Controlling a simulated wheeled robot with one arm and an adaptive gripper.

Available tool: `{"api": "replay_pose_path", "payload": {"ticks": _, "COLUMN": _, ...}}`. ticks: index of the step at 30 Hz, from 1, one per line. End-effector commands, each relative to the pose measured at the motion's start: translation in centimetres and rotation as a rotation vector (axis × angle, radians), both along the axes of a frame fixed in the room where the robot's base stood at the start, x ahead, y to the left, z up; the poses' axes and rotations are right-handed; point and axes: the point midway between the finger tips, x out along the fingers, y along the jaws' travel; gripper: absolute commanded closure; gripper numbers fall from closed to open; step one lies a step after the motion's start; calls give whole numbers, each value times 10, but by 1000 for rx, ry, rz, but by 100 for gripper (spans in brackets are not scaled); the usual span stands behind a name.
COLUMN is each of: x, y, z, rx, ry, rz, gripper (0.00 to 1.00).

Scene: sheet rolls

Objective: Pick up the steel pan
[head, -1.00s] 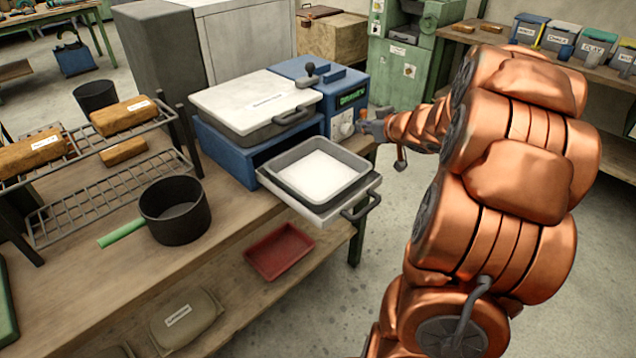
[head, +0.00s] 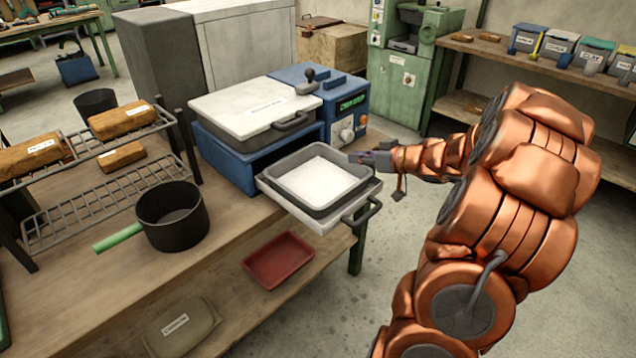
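The steel pan (head: 345,193) appears to be the grey square pan with sloped walls and a white bottom or filling. It sits on the pulled-out light tray (head: 290,206) of the blue machine. My gripper (head: 356,157) is just above the pan's back right rim, pointing left. It is small in the head view. I cannot tell whether it touches the rim, or whether its fingers are apart. The pan rests level on the tray.
The tray's dark handle (head: 362,212) sticks out at the front right. The blue machine (head: 228,160) with its white lid (head: 255,105) stands behind. A dark pot (head: 172,215) with a green handle and a wire rack (head: 105,200) are left on the bench. A red tray (head: 278,260) lies below.

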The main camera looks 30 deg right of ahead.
Motion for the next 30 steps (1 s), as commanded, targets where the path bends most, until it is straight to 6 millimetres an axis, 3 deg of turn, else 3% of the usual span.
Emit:
{"api": "replay_pose_path", "payload": {"ticks": 12, "x": 34, "y": 10, "z": -16, "rx": 1, "ry": 2, "rz": 1, "gripper": 90}}
{"api": "replay_pose_path", "payload": {"ticks": 23, "x": 37, "y": 10, "z": -18, "rx": -1, "ry": 2, "rz": -1, "gripper": 90}}
{"api": "replay_pose_path", "payload": {"ticks": 26, "x": 37, "y": 10, "z": -18, "rx": -1, "ry": 2, "rz": -1, "gripper": 100}}
{"api": "replay_pose_path", "payload": {"ticks": 30, "x": 37, "y": 10, "z": -18, "rx": -1, "ry": 2, "rz": -1, "gripper": 100}}
